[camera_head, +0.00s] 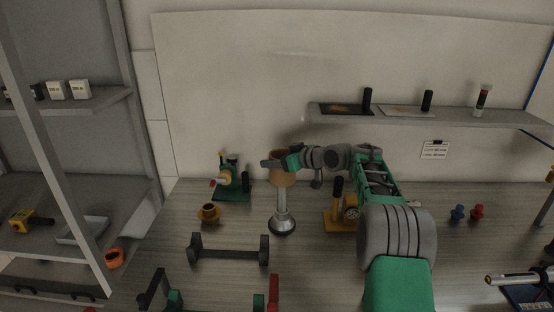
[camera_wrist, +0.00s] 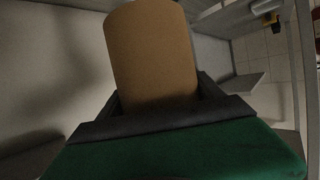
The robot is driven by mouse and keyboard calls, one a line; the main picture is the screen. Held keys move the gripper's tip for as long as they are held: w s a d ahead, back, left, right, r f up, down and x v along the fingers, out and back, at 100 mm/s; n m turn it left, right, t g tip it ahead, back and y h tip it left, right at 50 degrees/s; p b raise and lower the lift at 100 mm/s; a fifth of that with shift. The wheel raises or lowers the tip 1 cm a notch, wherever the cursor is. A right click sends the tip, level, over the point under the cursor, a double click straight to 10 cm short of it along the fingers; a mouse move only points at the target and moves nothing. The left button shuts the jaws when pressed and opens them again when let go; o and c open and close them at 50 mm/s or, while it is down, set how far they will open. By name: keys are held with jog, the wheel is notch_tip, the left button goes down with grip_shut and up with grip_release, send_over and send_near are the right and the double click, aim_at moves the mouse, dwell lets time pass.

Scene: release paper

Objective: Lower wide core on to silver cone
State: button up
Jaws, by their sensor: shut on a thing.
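The wide core (camera_head: 283,180) is a tan-brown cylinder, upright in the head view. It fills the middle of the wrist view (camera_wrist: 150,55). My gripper (camera_head: 280,163) is shut on the core, with dark fingers on both sides of it in the wrist view. The silver cone (camera_head: 282,226) stands on the table with a wide base and a thinner silver post (camera_head: 283,203) rising from it. The core appears in line with the post, right above it in the head view. Whether the post's top is inside the core or just below or behind it, I cannot tell.
On the table (camera_head: 320,270) stand a green-based device (camera_head: 230,182) and a small orange cup (camera_head: 209,213) to the left. A dark bar stand (camera_head: 228,252) is in front. A yellow-based device (camera_head: 340,215) is close right of the cone. A shelf (camera_head: 440,121) hangs behind.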

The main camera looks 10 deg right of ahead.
jog(key=shift+f+b, duration=6.6)
jog(key=shift+f, duration=2.1)
jog(key=o, duration=1.5)
jog(key=v, duration=0.8)
jog(key=shift+b, duration=0.35)
